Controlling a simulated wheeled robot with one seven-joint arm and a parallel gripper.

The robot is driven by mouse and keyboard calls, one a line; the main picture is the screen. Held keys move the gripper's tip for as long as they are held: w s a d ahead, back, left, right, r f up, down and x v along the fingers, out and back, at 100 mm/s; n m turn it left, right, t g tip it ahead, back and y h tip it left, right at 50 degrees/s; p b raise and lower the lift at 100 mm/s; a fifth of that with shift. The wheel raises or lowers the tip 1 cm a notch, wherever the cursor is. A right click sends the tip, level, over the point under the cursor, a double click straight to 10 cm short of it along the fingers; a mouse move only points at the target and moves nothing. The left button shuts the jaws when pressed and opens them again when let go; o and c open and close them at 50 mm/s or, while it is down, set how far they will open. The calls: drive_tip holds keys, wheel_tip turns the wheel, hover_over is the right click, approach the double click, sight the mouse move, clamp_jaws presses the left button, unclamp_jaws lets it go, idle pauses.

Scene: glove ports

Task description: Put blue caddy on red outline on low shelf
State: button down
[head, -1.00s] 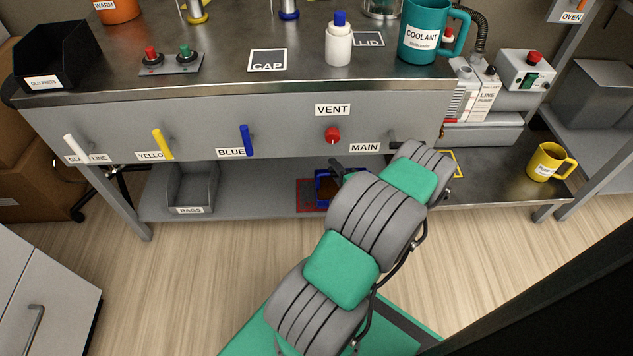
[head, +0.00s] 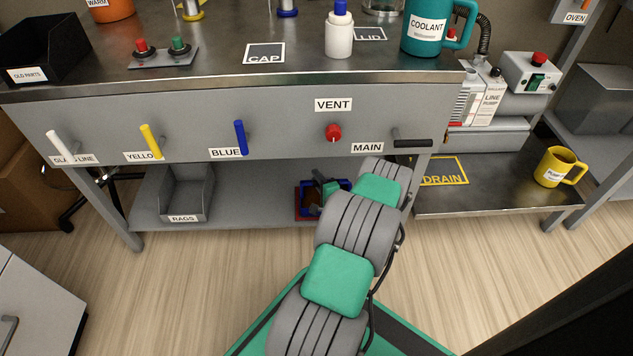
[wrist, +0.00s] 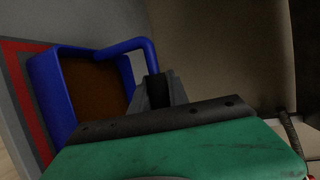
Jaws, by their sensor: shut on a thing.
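The blue caddy (head: 308,193) is a small open tray with a brown inside, on or just above the low shelf under the bench. It also shows in the wrist view (wrist: 48,100), with a blue handle bar. My gripper (head: 322,188) reaches under the bench and is shut on that handle; in the wrist view its fingers (wrist: 158,90) close around the handle end. The red outline (head: 299,213) shows at the caddy's left and front edges, and as a red band in the wrist view (wrist: 25,105). I cannot tell whether the caddy touches the shelf.
The low shelf (head: 245,213) has free room between the caddy and the grey RAGS bin (head: 182,195). The bench front with its handles and red VENT knob (head: 333,132) overhangs it. A yellow mug (head: 560,167) stands on the lower right tray near the DRAIN outline (head: 445,172).

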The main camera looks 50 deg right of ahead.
drive_tip(key=c, duration=1.7)
unclamp_jaws()
drive_tip(key=shift+f, duration=0.1)
drive_tip(key=o, duration=0.4)
drive_tip(key=p+v, duration=0.4)
drive_tip(key=v, duration=0.8)
drive_tip(key=shift+r, duration=0.2)
